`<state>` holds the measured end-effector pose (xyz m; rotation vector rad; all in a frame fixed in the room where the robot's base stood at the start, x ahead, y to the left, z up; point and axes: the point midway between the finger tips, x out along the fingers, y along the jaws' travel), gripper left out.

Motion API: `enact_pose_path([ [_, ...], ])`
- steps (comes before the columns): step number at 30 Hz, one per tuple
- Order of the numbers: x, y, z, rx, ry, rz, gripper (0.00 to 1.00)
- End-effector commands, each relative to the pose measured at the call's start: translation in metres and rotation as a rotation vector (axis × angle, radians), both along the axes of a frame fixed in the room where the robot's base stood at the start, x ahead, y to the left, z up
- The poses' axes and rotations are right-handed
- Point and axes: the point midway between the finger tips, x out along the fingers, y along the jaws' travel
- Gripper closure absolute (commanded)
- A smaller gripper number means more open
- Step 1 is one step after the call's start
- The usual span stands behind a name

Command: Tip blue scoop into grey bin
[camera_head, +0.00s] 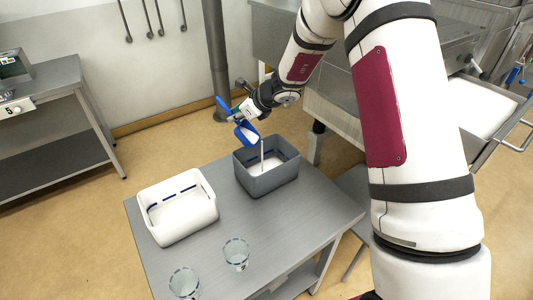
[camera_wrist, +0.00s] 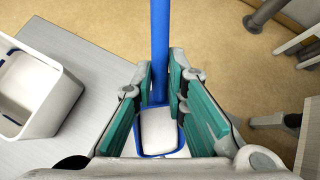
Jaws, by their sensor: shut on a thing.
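My gripper (camera_head: 238,112) is shut on the handle of the blue scoop (camera_head: 246,133), above the grey bin (camera_head: 266,181) on the table. The scoop is tilted, its mouth toward the bin. A thin pale vertical streak runs from the scoop's mouth down into the bin, like falling powder. White material lies inside the bin. In the wrist view, the blue handle (camera_wrist: 160,40) passes between the teal finger pads of my gripper (camera_wrist: 161,80), and white material shows in the scoop's bowl (camera_wrist: 158,131). The grey bin is hidden or unclear in that view.
A white bin (camera_head: 178,229) with white contents stands left of the grey bin; it also shows in the wrist view (camera_wrist: 62,99). Two clear glasses (camera_head: 236,254) (camera_head: 184,283) stand at the table's front. A grey post (camera_head: 215,60) and a steel hood (camera_head: 270,45) stand behind.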

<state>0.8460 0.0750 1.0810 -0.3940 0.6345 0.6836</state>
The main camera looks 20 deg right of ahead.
Motion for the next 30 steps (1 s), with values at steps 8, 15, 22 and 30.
enact_pose_path([
  [8,-0.0018,-0.0028,0.0026,0.023,-0.020,-0.001,1.00],
  [15,-0.0035,-0.0042,0.0044,0.045,-0.035,-0.001,1.00],
  [22,-0.0047,-0.0065,0.0060,0.064,-0.050,-0.002,1.00],
  [30,-0.0064,-0.0087,0.0076,0.088,-0.068,-0.002,1.00],
])
